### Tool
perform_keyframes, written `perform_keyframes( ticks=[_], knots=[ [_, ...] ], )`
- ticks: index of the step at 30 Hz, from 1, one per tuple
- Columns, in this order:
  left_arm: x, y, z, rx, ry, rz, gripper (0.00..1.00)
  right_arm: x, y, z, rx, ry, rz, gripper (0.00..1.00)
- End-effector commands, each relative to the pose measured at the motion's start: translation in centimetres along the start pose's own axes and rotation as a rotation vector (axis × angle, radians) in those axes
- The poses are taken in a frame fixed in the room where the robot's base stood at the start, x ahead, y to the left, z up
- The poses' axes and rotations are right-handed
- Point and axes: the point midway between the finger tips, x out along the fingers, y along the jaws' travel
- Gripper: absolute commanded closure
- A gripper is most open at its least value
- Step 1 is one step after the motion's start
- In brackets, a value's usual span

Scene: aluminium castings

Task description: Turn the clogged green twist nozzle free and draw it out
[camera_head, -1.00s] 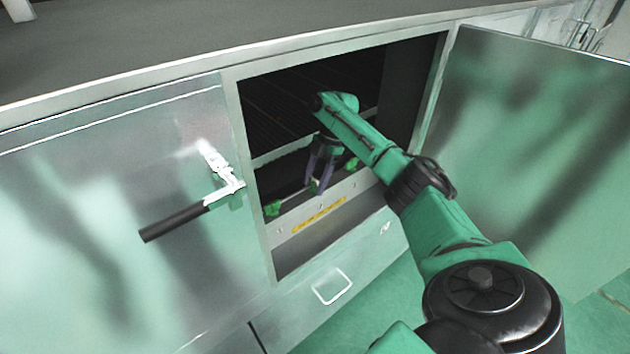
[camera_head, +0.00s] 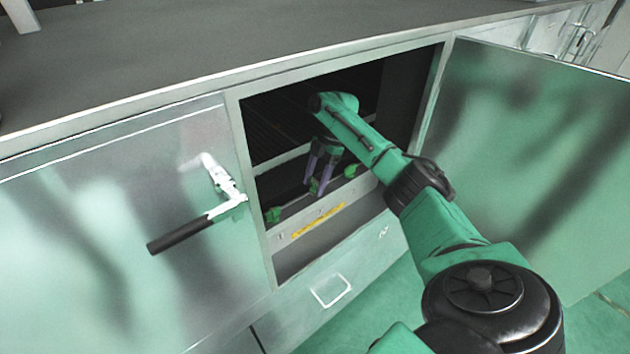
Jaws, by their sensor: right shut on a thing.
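My right arm reaches from the lower right into the open compartment of a metal cabinet. My right gripper (camera_head: 314,185) points down inside the opening, its fingers shut on a green nozzle (camera_head: 315,187) that is mostly hidden between the fingertips. Two other green nozzles stand in the same row: one (camera_head: 273,214) to the left of the gripper and one (camera_head: 350,171) to the right. The row sits behind a metal ledge with a yellow label (camera_head: 318,221). My left gripper is not in view.
A closed door (camera_head: 90,240) with a black-handled lever (camera_head: 180,235) is left of the opening. An open door (camera_head: 530,150) stands to the right. The opening's frame edges lie close around my arm. A drawer front with a wire handle (camera_head: 331,291) is below.

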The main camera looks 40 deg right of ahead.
Motion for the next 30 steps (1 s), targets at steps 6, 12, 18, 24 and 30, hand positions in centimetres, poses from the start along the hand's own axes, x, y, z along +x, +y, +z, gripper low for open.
perform_keyframes(
  ticks=[6, 12, 18, 24, 30],
  knots=[
    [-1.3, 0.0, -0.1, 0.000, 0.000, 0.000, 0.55, -1.2, 0.0, -0.5, 0.000, 0.000, 0.001, 0.97],
    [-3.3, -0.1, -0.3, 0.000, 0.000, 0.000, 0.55, -3.2, 0.0, -1.4, -0.001, 0.001, 0.000, 0.97],
    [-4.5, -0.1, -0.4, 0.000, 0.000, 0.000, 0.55, -4.4, 0.0, -1.8, 0.000, 0.001, 0.000, 0.97],
    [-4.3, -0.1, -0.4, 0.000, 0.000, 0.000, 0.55, -4.2, 0.0, -1.7, 0.000, 0.000, 0.000, 0.97],
    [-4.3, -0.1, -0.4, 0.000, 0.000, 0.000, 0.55, -4.2, 0.0, -1.7, 0.000, 0.000, 0.000, 0.97]
  ],
)
